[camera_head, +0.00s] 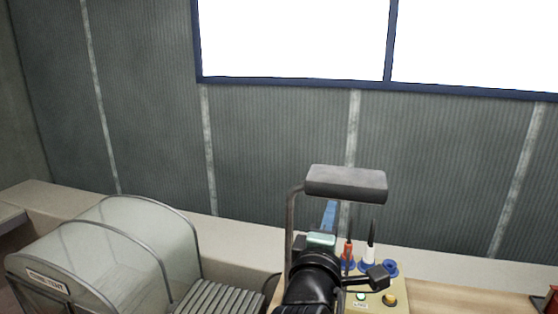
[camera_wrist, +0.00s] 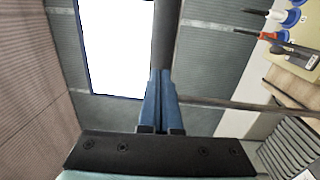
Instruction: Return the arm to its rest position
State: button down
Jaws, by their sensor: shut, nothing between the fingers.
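My gripper (camera_head: 329,212) is in the middle of the head view, its narrow blue fingers pointing away from me above the bench. My black arm partly hides the bench below it. In the wrist view my gripper (camera_wrist: 158,75) has its two blue fingers together with nothing between them. The fingers appear close to a dark bar (camera_wrist: 165,35) in that view; I cannot tell whether they touch it.
A grey lamp-like head (camera_head: 345,183) on a bent tube stands by the gripper. A tool holder with a red-handled tool (camera_head: 348,252) and a white tool (camera_head: 371,245) is to its right. A clear-covered box (camera_head: 110,260) stands left. A window (camera_head: 290,40) is behind.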

jog(key=s+a+r+m+t+y+b, duration=0.1)
jog(key=s+a+r+m+t, duration=0.2)
jog(key=s+r+m, duration=0.2)
jog(key=s+a+r+m+t+y+b, duration=0.1)
jog(key=s+r+m, duration=0.4)
jog(key=s+r, duration=0.5)
jog(key=s+a+r+m+t+y+b, duration=0.1)
jog(key=s+a+r+m+t+y, duration=0.2)
jog(key=s+r, duration=0.5)
notch_tip(320, 180, up, 2)
jog(key=a+m+t, duration=0.1)
jog(key=a+t, duration=0.1)
jog(key=shift+s+r+m+t, duration=0.2)
jog(key=shift+s+m+t, duration=0.1)
jog(key=shift+m, duration=0.1)
jog(key=shift+d, duration=0.1)
